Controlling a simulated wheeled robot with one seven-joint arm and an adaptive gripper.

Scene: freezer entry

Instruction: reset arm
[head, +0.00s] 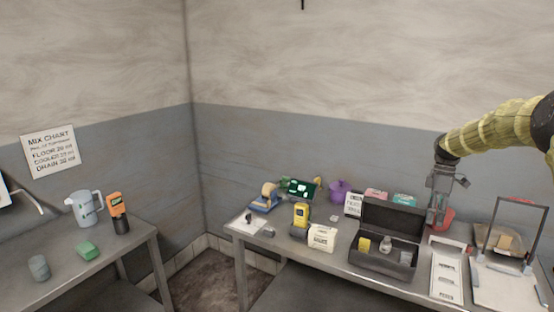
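My arm (495,132), in a yellow sleeve, reaches in from the right edge and bends down at its wrist. My gripper (440,205) points down over the back of the right table, right of the open dark box. A red item (448,217) shows at and behind the fingertips. The fingers are small and overlap it, so I cannot tell whether they are open, shut or touching it.
The right table (292,248) holds the open dark box (398,217), a yellow device (301,214), a purple pot (340,190), a white tray (445,277) and a framed stand (510,235). The left table (60,278) holds a jug (84,208) and an orange device (117,207).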

